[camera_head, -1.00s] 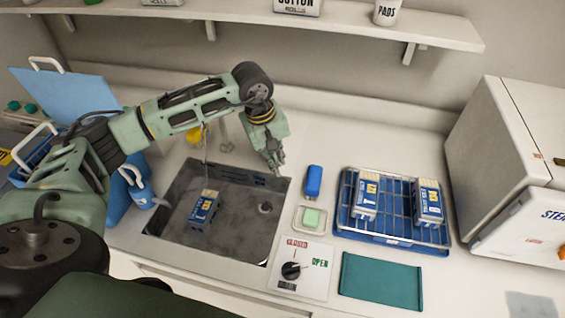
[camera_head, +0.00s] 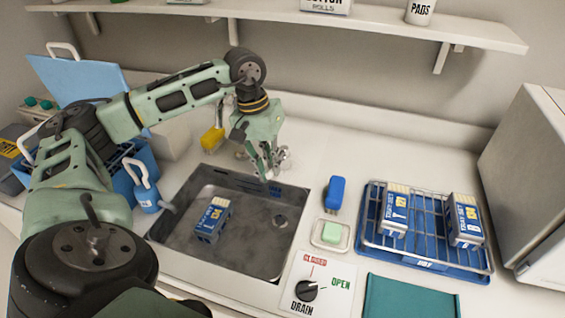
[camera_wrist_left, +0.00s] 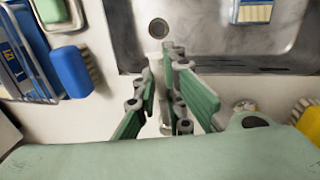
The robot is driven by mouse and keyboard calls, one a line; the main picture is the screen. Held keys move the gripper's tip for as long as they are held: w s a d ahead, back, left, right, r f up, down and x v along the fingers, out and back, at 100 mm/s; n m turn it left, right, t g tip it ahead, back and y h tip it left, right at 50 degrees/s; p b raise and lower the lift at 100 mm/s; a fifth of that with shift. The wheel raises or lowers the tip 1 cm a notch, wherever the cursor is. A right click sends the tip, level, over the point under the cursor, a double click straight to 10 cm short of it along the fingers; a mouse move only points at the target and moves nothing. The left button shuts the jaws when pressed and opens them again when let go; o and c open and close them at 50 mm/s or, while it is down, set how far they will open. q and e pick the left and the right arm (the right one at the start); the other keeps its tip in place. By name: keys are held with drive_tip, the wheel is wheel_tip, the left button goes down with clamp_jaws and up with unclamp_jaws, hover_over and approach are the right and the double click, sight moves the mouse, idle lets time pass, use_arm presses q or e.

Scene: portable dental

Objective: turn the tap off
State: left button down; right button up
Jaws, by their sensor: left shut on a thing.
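My left gripper (camera_head: 266,168) is at the back right edge of the metal sink (camera_head: 180,222), pointing down. Its fingers are shut on a pale metal part (camera_head: 284,156) that looks like the tap's handle and is mostly hidden by them. In the left wrist view the gripper (camera_wrist_left: 172,62) has its fingers close together behind the sink rim (camera_wrist_left: 215,62). The tap's spout is hidden, and I cannot tell whether water runs. My right gripper is not in view.
A blue box (camera_head: 211,218) stands in the sink. A blue brush (camera_head: 335,193), a soap dish (camera_head: 331,246) and a drain knob (camera_head: 306,290) are right of the sink. A wire rack (camera_head: 424,245) holds two boxes. A yellow object (camera_head: 212,139) is behind the sink.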

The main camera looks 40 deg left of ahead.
use_arm(q)
drive_tip(key=shift+w+r, duration=0.1)
drive_tip(key=shift+r, duration=0.05)
drive_tip(key=c, duration=2.2)
unclamp_jaws()
drive_tip(key=o, duration=0.4)
drive_tip(key=r, duration=0.4)
drive_tip(key=a+r, duration=0.1)
drive_tip(key=r, duration=0.2)
drive_tip(key=s+a+r, duration=0.1)
drive_tip(key=r, duration=0.3)
drive_tip(key=shift+a+r, duration=0.1)
drive_tip(key=shift+r, duration=0.2)
